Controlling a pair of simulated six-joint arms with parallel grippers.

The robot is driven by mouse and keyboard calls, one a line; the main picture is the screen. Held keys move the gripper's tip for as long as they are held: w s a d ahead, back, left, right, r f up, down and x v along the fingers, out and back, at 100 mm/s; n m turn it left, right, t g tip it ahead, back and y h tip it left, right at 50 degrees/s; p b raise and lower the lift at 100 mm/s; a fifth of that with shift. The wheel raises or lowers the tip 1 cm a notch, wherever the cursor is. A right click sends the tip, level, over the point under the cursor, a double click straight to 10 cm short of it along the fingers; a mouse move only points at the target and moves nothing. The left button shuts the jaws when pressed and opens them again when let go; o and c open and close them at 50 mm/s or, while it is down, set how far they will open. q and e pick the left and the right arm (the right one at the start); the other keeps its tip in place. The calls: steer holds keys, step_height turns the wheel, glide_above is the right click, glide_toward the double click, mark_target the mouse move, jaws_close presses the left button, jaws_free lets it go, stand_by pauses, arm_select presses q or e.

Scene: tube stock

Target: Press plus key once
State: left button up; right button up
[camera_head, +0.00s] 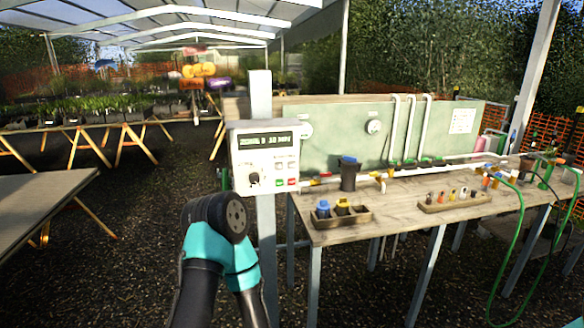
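A white control box (265,158) is fixed on a grey post (261,92) left of the workbench. Which one is the plus key cannot be told. My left arm rises from the bottom, its dark joint (226,215) in front of and below the box, appearing near its lower edge. No gripper fingers show. My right gripper is out of view.
A wooden workbench (400,220) stands right of the post, with a dark cup (348,174), a tray of blue and yellow-topped items (342,217), a rack of small bottles (455,199) and pipes. A green hose (522,225) hangs at right. A bare table (40,205) is at left.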

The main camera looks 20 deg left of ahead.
arm_select(q)
jaws_close()
stand_by(1.2)
